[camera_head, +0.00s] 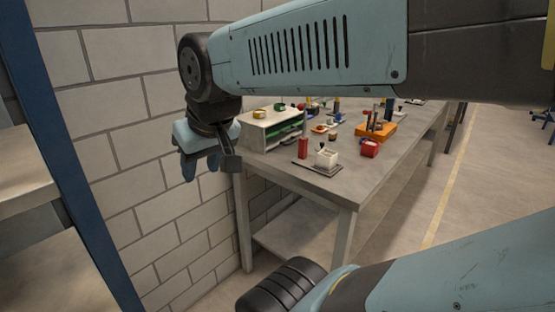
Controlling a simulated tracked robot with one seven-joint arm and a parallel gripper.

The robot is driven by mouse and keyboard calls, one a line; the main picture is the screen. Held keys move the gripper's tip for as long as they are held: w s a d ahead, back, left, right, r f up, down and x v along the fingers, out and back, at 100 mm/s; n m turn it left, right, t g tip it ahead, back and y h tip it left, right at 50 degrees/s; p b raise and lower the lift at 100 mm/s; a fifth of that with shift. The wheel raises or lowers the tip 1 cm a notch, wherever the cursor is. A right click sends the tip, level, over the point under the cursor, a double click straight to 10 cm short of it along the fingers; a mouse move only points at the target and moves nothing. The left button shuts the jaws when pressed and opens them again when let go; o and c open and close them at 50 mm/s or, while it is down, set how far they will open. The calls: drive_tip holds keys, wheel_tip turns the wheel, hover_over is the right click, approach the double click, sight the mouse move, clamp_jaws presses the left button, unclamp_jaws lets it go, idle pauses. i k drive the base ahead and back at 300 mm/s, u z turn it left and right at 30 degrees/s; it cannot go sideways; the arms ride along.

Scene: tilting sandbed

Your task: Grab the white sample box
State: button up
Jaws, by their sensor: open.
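A small white box (327,158) with a dark knob or item at its top stands on a flat grey tray (318,168) near the front corner of the workbench. It looks like the white sample box. My gripper (205,168) hangs at the left, in front of the block wall and left of the bench's edge. It points down, open and empty, well apart from the box. Its fingertips are partly hidden by one another. Nothing covers the box.
The grey workbench (350,185) also carries a red cylinder (303,148), a red container (370,149), an orange tool holder (376,131) and a white shelf unit (262,130) near my gripper. A block wall (110,120) and blue post (60,170) stand left. Open floor lies right.

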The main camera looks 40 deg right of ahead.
sight(327, 158)
drive_tip(key=u, duration=1.2)
drive_tip(key=k, duration=1.9)
drive_tip(key=z, duration=1.6)
drive_tip(key=i, duration=1)
